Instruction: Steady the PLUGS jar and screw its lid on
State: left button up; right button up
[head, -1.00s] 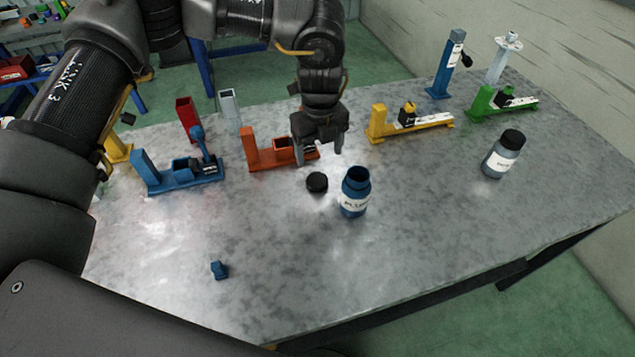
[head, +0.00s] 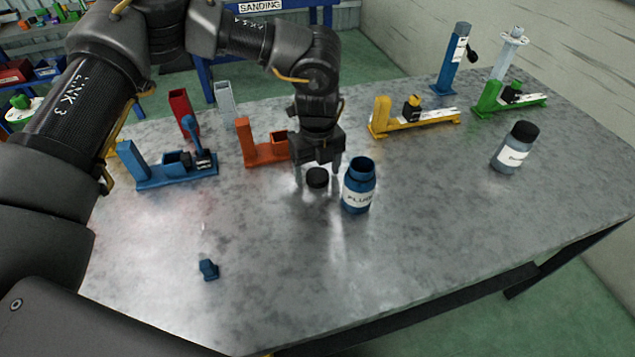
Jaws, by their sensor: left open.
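The blue PLUGS jar (head: 359,188) stands upright and open on the grey table, with a white label on its front. Its black lid (head: 317,178) lies on the table just left of the jar. My left gripper (head: 317,179) points down over the lid, open, with one finger on each side of it. Its right finger is close to the jar's left side; I cannot tell whether it touches. My right gripper is not in view.
A small blue part (head: 208,269) lies at the front left of the table. Blue (head: 170,172), orange (head: 262,155), yellow (head: 415,122) and green (head: 508,104) fixtures stand behind. A grey jar with a black lid (head: 515,149) stands at right. The front middle is clear.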

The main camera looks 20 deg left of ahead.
aim_at(318, 176)
pick_arm(q)
jog(key=shift+f, duration=0.25)
jog(key=shift+r, duration=0.1)
jog(key=c, duration=1)
jog(key=shift+r+p, duration=0.35)
jog(key=shift+p, duration=0.05)
jog(key=r+p, duration=0.1)
jog(key=r, duration=0.1)
jog(key=r+p, duration=0.1)
jog(key=p, duration=0.1)
jog(key=shift+s+d+r, duration=0.15)
jog(key=shift+s+r, duration=0.05)
jog(key=shift+r, duration=0.15)
jog(key=shift+s+d+r+p, duration=0.55)
jog(key=shift+s+r+p, duration=0.75)
jog(key=shift+s, duration=0.9)
jog(key=shift+s+d+r+p, duration=0.5)
jog(key=shift+s+r+p, duration=0.45)
jog(key=shift+s+r, duration=0.95)
jog(key=shift+s+d+r+p, duration=0.55)
jog(key=shift+s+r+p, duration=0.6)
jog(key=shift+s, duration=1.35)
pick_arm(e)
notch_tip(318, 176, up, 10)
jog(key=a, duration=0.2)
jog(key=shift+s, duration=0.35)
